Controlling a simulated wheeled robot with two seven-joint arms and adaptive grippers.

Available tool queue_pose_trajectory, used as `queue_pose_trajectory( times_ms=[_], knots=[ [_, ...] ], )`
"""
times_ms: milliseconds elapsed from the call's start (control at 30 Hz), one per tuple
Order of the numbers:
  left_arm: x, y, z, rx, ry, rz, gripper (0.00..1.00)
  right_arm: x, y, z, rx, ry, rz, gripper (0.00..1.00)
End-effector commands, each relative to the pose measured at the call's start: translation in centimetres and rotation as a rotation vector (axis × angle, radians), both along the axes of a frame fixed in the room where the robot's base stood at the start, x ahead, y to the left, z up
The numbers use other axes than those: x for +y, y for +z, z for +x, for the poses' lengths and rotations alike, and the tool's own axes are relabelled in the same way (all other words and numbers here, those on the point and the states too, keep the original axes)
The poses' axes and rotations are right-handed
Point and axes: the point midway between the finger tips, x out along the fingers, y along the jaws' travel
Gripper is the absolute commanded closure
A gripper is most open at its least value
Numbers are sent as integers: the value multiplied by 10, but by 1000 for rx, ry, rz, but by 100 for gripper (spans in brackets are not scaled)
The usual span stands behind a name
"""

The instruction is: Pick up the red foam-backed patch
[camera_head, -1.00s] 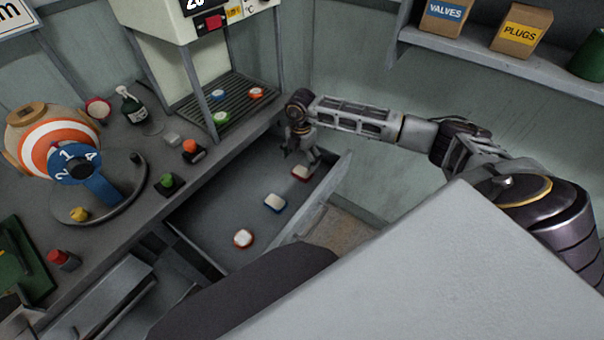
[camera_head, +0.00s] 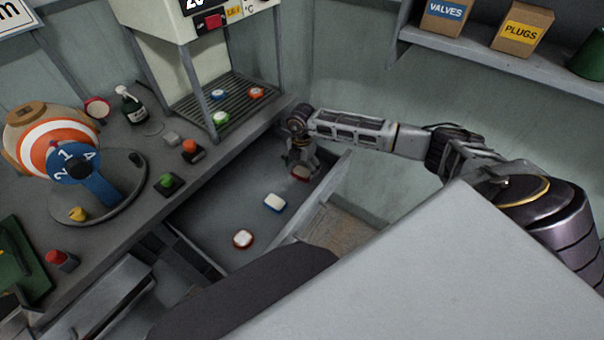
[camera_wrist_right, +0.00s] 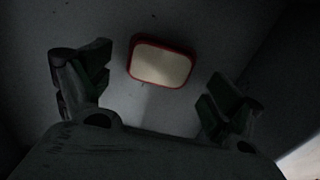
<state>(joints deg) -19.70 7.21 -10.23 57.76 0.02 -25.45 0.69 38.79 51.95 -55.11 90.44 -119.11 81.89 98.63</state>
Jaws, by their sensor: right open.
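The red foam-backed patch (camera_head: 304,175), a rounded rectangle with a pale face and red rim, lies at the far end of the open drawer (camera_head: 232,204). In the right wrist view the patch (camera_wrist_right: 160,64) shows whole, a little beyond the space between the fingers. My right gripper (camera_head: 298,168) is down in the drawer at the patch and hides part of it in the head view. In the wrist view the right gripper (camera_wrist_right: 156,86) is open, its fingers spread wider than the patch, with nothing between them. I do not see my left gripper.
A blue-rimmed patch (camera_head: 275,202) and a round orange-red-rimmed patch (camera_head: 243,239) lie nearer in the drawer. The drawer walls bound the space around my gripper. Several round patches sit on the press's slatted base (camera_head: 232,98). Colored buttons stand along the bench edge.

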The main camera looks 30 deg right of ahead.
Motion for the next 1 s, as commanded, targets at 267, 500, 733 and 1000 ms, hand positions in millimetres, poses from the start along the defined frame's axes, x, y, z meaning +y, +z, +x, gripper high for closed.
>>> queue_pose_trajectory(
  times_ms=[267, 500, 733, 1000],
  knots=[
    [-4, 4, 10, -15, 1, -5, 60, 1, -16, 0, -1, 0, 2, 8],
    [-5, 5, 11, -17, 1, -6, 60, 1, -16, 0, -1, 0, 2, 8],
    [-4, 3, 7, -10, 1, -4, 60, 1, -15, 0, -1, 0, 2, 16],
    [-3, 2, 6, -7, 1, -4, 60, 1, -15, 0, -1, 0, 2, 50]
  ],
)
